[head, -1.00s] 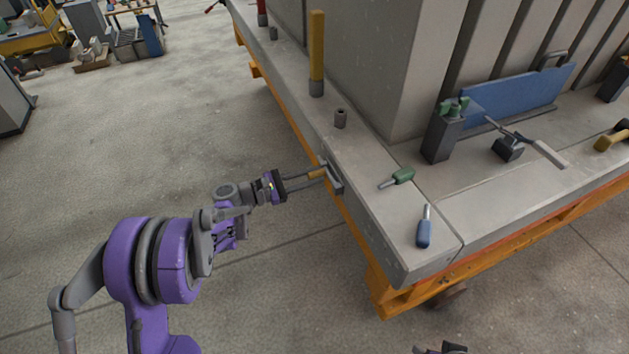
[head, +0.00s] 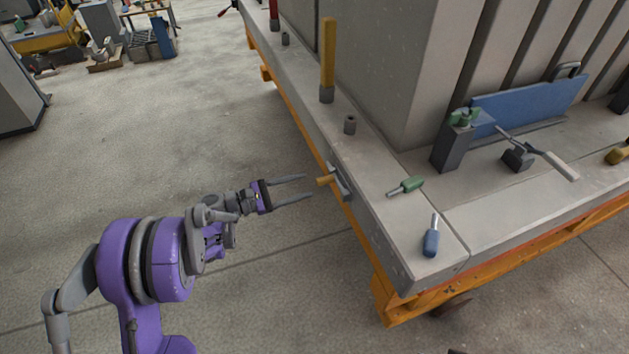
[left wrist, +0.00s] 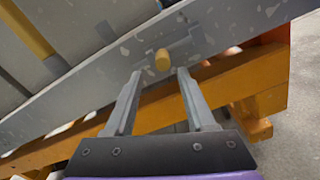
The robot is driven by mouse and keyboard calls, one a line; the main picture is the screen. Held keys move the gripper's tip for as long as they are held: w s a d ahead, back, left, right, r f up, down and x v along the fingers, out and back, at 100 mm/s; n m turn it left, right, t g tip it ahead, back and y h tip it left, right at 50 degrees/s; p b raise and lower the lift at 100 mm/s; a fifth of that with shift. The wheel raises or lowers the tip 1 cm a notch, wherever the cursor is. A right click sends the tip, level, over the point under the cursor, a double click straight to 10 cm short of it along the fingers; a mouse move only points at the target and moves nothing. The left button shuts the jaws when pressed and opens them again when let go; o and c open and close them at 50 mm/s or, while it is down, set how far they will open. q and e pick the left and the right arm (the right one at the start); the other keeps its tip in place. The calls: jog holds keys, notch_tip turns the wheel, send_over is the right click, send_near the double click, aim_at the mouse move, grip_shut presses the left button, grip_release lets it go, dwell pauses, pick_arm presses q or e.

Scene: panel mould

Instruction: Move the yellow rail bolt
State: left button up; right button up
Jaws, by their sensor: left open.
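The yellow rail bolt (head: 325,181) is a short yellow peg. It sticks out from a grey bracket (head: 341,184) on the side of the bench's near-left edge. The left wrist view shows the bolt (left wrist: 162,60) end-on in the bracket, just beyond and between the fingertips. My left gripper (head: 309,186) is open and empty, level with the bolt. Its fingertips stop a little short of the bolt, with a small gap. My right gripper is not in view.
An orange frame (head: 385,300) runs below.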

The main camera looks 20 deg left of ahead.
pick_arm(q)
jog(key=v, duration=0.5)
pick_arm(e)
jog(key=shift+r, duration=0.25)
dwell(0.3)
pick_arm(q)
jog(key=s+d+f+m+g+y, duration=0.1)
jog(key=s+d+m+g+y, duration=0.5)
jog(key=s+d, duration=0.4)
jog(key=s+a+f+m+y, duration=0.25)
jog(key=s+m+y, duration=0.55)
jog(key=s+m, duration=0.8)
notch_tip(320, 180, up, 20)
jog(key=p, duration=1.8)
jog(key=shift+n+p, duration=0.35)
jog(key=shift+n, duration=0.05)
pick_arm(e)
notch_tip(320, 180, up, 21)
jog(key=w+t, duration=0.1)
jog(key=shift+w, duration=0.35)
